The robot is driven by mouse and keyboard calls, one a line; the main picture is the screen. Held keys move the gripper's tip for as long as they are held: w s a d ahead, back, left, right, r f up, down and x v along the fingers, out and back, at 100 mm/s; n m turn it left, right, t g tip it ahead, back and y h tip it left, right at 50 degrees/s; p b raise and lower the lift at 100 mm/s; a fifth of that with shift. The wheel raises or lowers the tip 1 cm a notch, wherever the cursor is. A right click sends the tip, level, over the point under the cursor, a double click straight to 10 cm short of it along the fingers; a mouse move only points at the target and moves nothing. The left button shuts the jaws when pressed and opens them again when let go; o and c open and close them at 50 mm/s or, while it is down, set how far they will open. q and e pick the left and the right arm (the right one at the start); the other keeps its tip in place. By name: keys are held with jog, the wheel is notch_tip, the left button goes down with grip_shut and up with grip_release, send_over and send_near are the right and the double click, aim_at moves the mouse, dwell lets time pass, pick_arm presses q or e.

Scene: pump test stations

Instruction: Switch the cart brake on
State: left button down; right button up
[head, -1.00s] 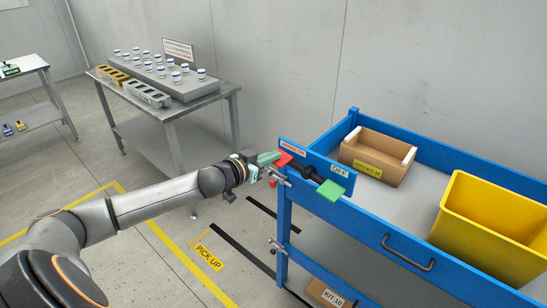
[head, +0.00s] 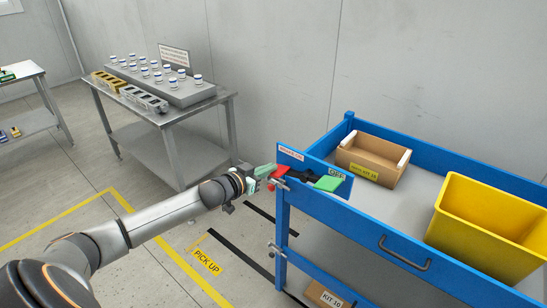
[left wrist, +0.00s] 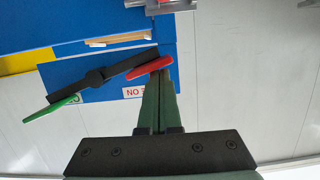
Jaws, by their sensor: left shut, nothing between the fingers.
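The blue cart (head: 352,205) stands at the right, with a blue brake panel (head: 300,157) at its near left corner. A black two-armed lever on the panel has a red pad (head: 280,171) at its left end and a green pad (head: 328,183) at its right end. The green pad is slightly lower. My left gripper (head: 264,169) is shut and empty, its tips at the red pad. In the left wrist view the green fingertips (left wrist: 158,78) meet or overlap the red pad (left wrist: 149,67); exact contact is unclear. My right gripper is out of view.
The cart carries a cardboard box (head: 372,160) and a yellow bin (head: 490,224). A steel table (head: 168,117) with vials and racks stands behind at the left. Floor between is open, with a PICK UP mark (head: 206,261).

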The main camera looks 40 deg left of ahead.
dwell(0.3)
pick_arm(q)
jog(key=r+p, duration=0.3)
jog(key=r, duration=0.1)
jog(key=shift+w+a, duration=0.15)
jog(key=shift+a, duration=0.2)
jog(key=a+v, duration=0.1)
jog(key=v, duration=0.9)
jog(key=shift+f, duration=0.1)
